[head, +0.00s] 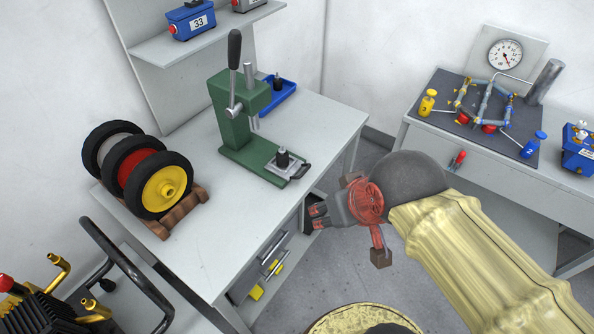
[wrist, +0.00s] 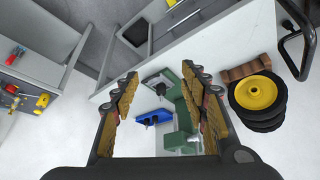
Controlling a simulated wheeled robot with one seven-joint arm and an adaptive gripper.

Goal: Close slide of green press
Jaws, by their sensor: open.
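The green press (head: 232,130) stands on the white workbench, with a black-gripped lever raised upright at its top. Its slide (head: 289,169) is a light metal plate at the front end of the green base, with a black handle (head: 299,171) facing the bench's front edge. A dark cylindrical part (head: 283,157) stands on the slide. My gripper (head: 318,217) is open and empty, in front of the bench edge and apart from the press. In the wrist view the open fingers (wrist: 160,82) frame the press (wrist: 187,128) and its slide (wrist: 160,84).
Wheels on a wooden stand (head: 181,213) occupy the bench's left side. A blue tray (head: 277,95) lies behind the press. A shelf (head: 205,35) hangs above. A second table (head: 430,130) with gauge and pipework stands right. Bare bench surrounds the press front.

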